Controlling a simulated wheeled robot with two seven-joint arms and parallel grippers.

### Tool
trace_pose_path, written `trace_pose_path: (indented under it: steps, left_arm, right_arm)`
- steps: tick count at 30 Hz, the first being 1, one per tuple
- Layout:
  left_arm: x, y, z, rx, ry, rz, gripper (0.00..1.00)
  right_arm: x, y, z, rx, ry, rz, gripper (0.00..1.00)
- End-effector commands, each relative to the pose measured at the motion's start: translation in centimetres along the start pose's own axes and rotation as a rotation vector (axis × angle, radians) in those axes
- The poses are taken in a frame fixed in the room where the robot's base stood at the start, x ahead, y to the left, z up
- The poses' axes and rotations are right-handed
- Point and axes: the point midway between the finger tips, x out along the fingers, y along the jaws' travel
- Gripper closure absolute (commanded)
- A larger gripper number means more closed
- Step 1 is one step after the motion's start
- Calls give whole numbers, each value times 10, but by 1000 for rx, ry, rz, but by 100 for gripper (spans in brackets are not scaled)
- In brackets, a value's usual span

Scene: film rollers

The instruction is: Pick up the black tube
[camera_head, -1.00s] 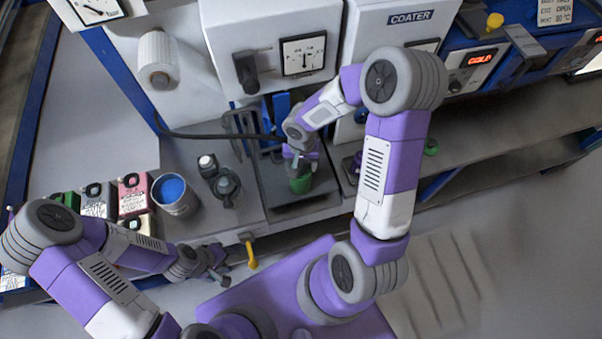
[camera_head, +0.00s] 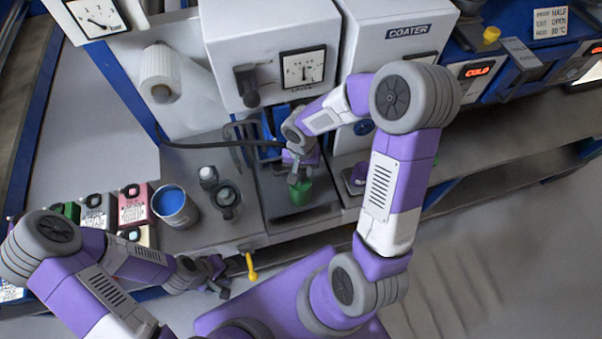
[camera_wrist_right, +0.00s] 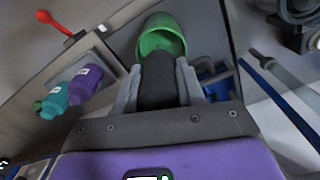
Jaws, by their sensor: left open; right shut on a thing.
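My right gripper (camera_head: 297,176) is over the grey tray below the coater cabinet. In the right wrist view its fingers (camera_wrist_right: 160,88) are shut on a black tube (camera_wrist_right: 158,78). A green cup (camera_wrist_right: 160,40) shows just beyond the tube's far end; I cannot tell whether the tube reaches into it. In the head view the green cup (camera_head: 301,193) stands on the tray directly under the gripper, which partly hides it. A black hose (camera_head: 205,146) runs from the left towards the gripper. My left gripper (camera_head: 220,280) is open and empty near the bench's front edge.
A blue-filled can (camera_head: 175,206), dark bottles (camera_head: 225,197) and several coloured canisters (camera_head: 132,205) stand on the bench left of the tray. A yellow lever (camera_head: 250,266) hangs at the front edge. The coater cabinet (camera_head: 395,50) is behind. The right worktop is mostly clear.

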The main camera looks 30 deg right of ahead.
Motion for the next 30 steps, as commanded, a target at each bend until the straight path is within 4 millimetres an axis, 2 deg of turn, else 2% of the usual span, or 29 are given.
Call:
trace_pose_path:
  steps: [1, 6, 12, 19, 30]
  left_arm:
    - [-2, 1, 0, 0, 0, 0, 57]
    - [-6, 2, 0, 0, 0, 0, 57]
    - [-8, 3, 0, 0, 0, 0, 57]
    - [-11, 4, 0, 0, 0, 0, 57]
    - [-34, 13, 2, 0, 0, 0, 57]
  right_arm:
    - [-15, -1, -2, 1, 9, -4, 93]
    - [-63, -1, -2, 2, 10, -5, 93]
    - [-112, -1, -1, -1, 7, -5, 93]
    - [-144, -1, 0, -2, 4, -3, 93]
    - [-180, 0, 0, 0, 1, -2, 93]
